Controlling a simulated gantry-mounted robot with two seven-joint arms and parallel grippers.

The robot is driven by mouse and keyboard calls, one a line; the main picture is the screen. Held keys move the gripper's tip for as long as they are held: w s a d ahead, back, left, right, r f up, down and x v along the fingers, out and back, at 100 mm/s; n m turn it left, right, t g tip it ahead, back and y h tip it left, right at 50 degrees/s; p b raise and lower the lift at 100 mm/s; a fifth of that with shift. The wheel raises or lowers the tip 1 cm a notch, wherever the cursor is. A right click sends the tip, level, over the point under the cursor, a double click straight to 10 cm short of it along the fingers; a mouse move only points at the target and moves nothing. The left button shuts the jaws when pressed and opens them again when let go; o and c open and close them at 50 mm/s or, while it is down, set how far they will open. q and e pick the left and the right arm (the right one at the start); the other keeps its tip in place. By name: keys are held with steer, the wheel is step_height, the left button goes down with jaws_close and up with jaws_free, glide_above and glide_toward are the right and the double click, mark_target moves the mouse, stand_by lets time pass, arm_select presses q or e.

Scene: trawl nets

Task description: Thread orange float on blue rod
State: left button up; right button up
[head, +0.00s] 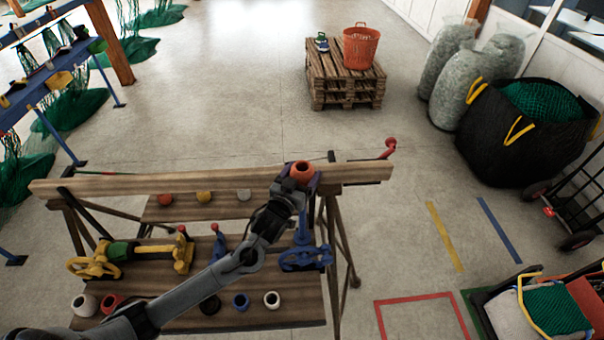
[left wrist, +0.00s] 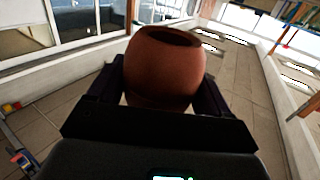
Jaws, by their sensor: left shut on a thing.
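My left gripper (head: 301,180) is shut on the orange float (head: 302,168) and holds it up near the right part of the long wooden beam. In the left wrist view the float (left wrist: 165,72) sits between the two dark fingers, with a dark hole in its top. A blue upright piece (head: 303,228), which looks like the blue rod, stands below the gripper at a blue clamp with a wheel (head: 306,259). The gripper hides its upper part. The float appears apart from it, though depth is hard to judge. My right gripper is not in view.
The wooden beam (head: 130,184) crosses behind the bench (head: 185,285). A yellow clamp (head: 95,263) and several floats, including a white one (head: 272,299), are on the bench. A red-tipped rod (head: 390,144) sticks out at the beam's right end. Open floor lies beyond.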

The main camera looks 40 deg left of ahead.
arm_select(q)
step_height(320, 180, down, 2)
steer(key=shift+f+b, duration=0.1)
steer(key=shift+b, duration=0.65)
steer(key=shift+f+b, duration=1.4)
steer(key=shift+f, duration=1.4)
steer(key=o, duration=1)
steer(key=shift+b+v, duration=0.55)
steer(key=shift+v, duration=4.85)
